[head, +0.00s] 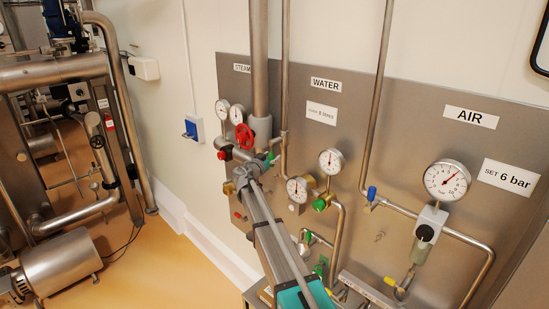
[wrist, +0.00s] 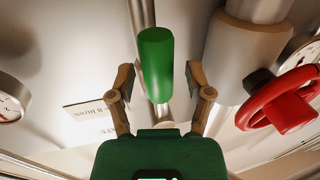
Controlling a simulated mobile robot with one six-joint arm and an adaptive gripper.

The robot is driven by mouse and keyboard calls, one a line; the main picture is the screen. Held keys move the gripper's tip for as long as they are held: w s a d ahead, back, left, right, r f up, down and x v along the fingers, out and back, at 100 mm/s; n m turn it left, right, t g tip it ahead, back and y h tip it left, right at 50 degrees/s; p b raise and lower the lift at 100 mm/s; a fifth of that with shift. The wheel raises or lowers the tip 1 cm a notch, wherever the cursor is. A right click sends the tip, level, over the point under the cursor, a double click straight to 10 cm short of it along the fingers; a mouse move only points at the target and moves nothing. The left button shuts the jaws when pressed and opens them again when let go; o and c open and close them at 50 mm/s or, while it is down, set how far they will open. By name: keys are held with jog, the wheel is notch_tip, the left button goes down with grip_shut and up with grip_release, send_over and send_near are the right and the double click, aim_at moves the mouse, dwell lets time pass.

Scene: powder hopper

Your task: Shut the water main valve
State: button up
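A green lever handle (wrist: 156,62) shows in the wrist view, in front of a steel pipe. In the head view a small green handle (head: 272,158) shows by the pipe below the WATER label (head: 326,85), partly hidden by my arm. My gripper (wrist: 160,84) is open, with one finger on each side of the green handle and a visible gap at both sides. In the head view my gripper (head: 246,175) is small and close to the panel. Whether the handle is within the fingers' depth I cannot tell.
A red handwheel (wrist: 285,100) sits close to the right of my gripper in the wrist view; it also shows in the head view (head: 245,136). Gauges, pipes and other green handles (head: 319,204) crowd the steel panel (head: 415,110). Tan floor (head: 150,255) is open at left.

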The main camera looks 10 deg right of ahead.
grip_shut()
jog(key=shift+d, duration=0.25)
